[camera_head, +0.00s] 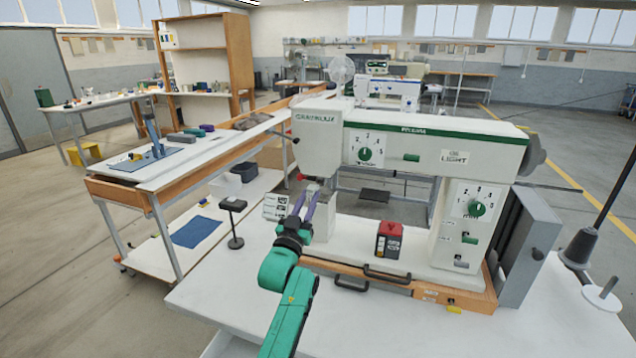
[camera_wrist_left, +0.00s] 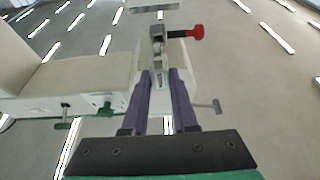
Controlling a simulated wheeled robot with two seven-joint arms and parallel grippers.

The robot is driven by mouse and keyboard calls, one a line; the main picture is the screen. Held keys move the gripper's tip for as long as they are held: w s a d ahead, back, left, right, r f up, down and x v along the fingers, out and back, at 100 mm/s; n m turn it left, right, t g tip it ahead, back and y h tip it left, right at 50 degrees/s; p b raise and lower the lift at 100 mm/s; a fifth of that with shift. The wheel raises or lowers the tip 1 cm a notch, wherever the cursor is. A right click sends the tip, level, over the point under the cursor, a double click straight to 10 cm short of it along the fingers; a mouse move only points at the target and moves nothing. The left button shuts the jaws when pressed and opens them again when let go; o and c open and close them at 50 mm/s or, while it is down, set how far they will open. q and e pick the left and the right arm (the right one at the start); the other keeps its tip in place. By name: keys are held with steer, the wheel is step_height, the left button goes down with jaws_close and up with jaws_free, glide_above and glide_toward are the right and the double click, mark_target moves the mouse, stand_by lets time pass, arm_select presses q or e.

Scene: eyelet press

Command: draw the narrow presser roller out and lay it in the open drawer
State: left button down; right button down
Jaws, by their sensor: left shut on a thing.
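The sewing-type press (camera_head: 420,150) stands on the white table, with its needle head at the left end. My left gripper (camera_head: 306,197) reaches up to the presser area under this head, its purple fingers pointing upward. In the left wrist view the gripper (camera_wrist_left: 160,75) is shut on a narrow pale metal part (camera_wrist_left: 160,90), which looks like the presser roller; the fingers hide much of it. Wooden drawer fronts (camera_head: 330,268) with black handles (camera_head: 386,275) run along the machine's base. How far the drawer is open is hard to tell. My right gripper is out of view.
A red knob (camera_wrist_left: 197,32) on a dark stem juts out just above the fingertips. A red and black box (camera_head: 389,242) stands on the machine bed. A small black-topped stand (camera_head: 234,206) is left of the gripper. The table front (camera_head: 400,325) is clear.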

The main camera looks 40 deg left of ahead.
arm_select(q)
steer(key=shift+s+d+p, duration=0.2)
steer(key=shift+s+p, duration=0.1)
steer(key=shift+s, duration=0.3)
steer(key=shift+s+d+p, duration=0.2)
steer(key=shift+s+p, duration=0.1)
steer(key=shift+s, duration=0.25)
